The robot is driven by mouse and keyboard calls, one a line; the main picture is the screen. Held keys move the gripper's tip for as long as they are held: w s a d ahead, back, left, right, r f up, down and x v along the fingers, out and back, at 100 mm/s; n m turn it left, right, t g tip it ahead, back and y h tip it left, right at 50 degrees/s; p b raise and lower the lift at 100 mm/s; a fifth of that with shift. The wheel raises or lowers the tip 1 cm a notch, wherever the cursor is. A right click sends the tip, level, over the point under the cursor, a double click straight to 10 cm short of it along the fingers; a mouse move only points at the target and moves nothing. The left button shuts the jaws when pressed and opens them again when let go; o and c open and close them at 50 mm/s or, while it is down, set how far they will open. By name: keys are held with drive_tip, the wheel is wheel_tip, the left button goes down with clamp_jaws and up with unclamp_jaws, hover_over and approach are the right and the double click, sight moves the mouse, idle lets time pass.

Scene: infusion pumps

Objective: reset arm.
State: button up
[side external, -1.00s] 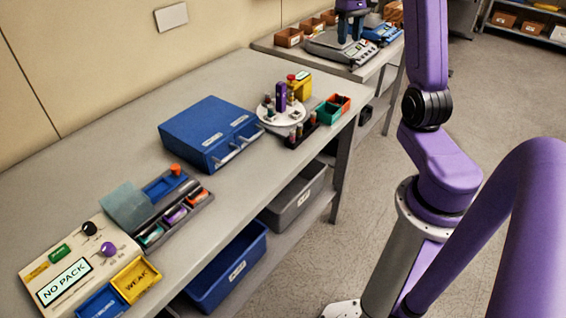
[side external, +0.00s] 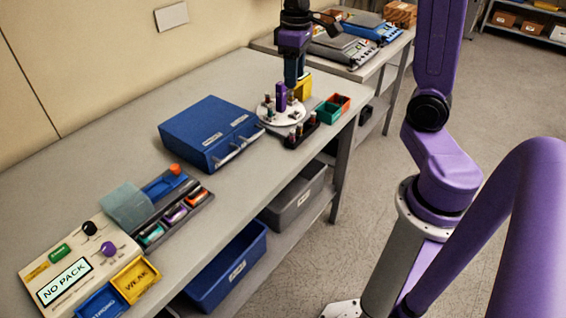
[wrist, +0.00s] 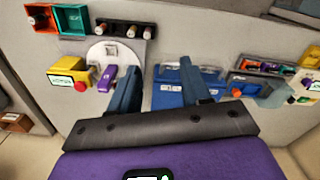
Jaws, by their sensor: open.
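My purple gripper (side external: 291,82) hangs just above and behind the white round turntable (side external: 269,118). In the wrist view my gripper (wrist: 158,80) shows two blue fingers spread apart with nothing between them. The turntable (wrist: 112,52) carries a purple upright piece (side external: 281,97) and small vials. The yellow box (side external: 303,85) with a red button stands behind the turntable, partly hidden by the gripper in the side view. I cannot tell whether the fingers touch anything.
A blue drawer box (side external: 208,133) stands left of the turntable. A control panel (side external: 75,265) reading NO PACK and a sorting tray (side external: 165,215) are at the front left.

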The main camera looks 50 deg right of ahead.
drive_tip(key=s+a+f+n, duration=0.2)
drive_tip(key=s+a+n, duration=0.3)
drive_tip(key=s+a, duration=0.6)
drive_tip(key=s+f+n, duration=0.2)
drive_tip(key=s+n, duration=0.2)
drive_tip(key=s, duration=0.8)
drive_tip(key=shift+a+f, duration=0.2)
drive_tip(key=shift+a, duration=0.05)
